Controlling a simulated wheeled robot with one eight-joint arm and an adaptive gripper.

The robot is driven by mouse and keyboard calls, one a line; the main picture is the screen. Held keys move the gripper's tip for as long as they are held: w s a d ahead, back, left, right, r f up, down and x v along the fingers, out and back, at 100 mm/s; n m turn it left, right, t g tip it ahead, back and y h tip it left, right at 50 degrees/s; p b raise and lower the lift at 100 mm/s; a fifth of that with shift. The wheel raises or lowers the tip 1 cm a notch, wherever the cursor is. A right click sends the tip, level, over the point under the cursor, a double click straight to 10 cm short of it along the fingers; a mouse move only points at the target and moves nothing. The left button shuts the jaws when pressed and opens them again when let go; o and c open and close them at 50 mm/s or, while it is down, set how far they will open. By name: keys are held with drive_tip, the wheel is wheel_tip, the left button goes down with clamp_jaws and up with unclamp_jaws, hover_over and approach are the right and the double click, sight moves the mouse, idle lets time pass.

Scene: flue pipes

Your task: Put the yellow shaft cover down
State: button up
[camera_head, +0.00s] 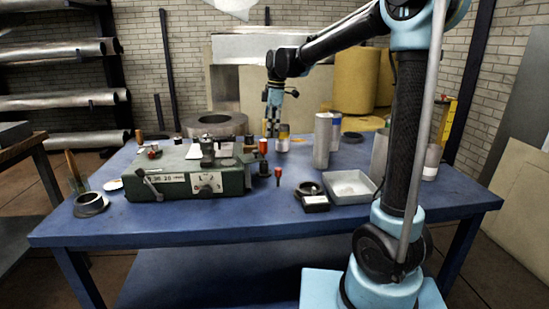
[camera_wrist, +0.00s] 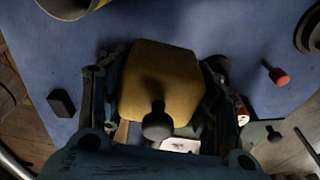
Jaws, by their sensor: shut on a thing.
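The yellow shaft cover (camera_wrist: 160,72) is a boxy yellow piece with rounded corners, in the middle of the wrist view. My gripper (camera_wrist: 158,90) is shut on it, with dark fingers along its left and right sides. A dark round knob (camera_wrist: 157,125) shows over its near part. In the head view my gripper (camera_head: 272,126) points down over the back middle of the blue table (camera_head: 400,220), behind the green machine. The held cover is hard to make out there, and its height above the table cannot be told.
The green machine (camera_head: 185,180) fills the left middle. A labelled can (camera_head: 283,139) stands beside my gripper, and a tall grey cylinder (camera_head: 322,142) is to its right. A pale tray (camera_head: 350,186) lies front right.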

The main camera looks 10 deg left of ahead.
hover_over(270, 159)
drive_tip(key=f, duration=0.4)
drive_tip(key=shift+d+f, duration=0.25)
drive_tip(key=shift+f, duration=0.15)
drive_tip(key=shift+d+f, duration=0.1)
drive_tip(key=shift+f, duration=2.6)
drive_tip(key=shift+s+f, duration=0.1)
drive_tip(key=o, duration=1.1)
drive_tip(key=r, duration=0.4)
drive_tip(key=d+r, duration=0.1)
drive_tip(key=r, duration=0.7)
drive_tip(key=shift+w+d+r, duration=0.1)
drive_tip(key=shift+w+d, duration=0.1)
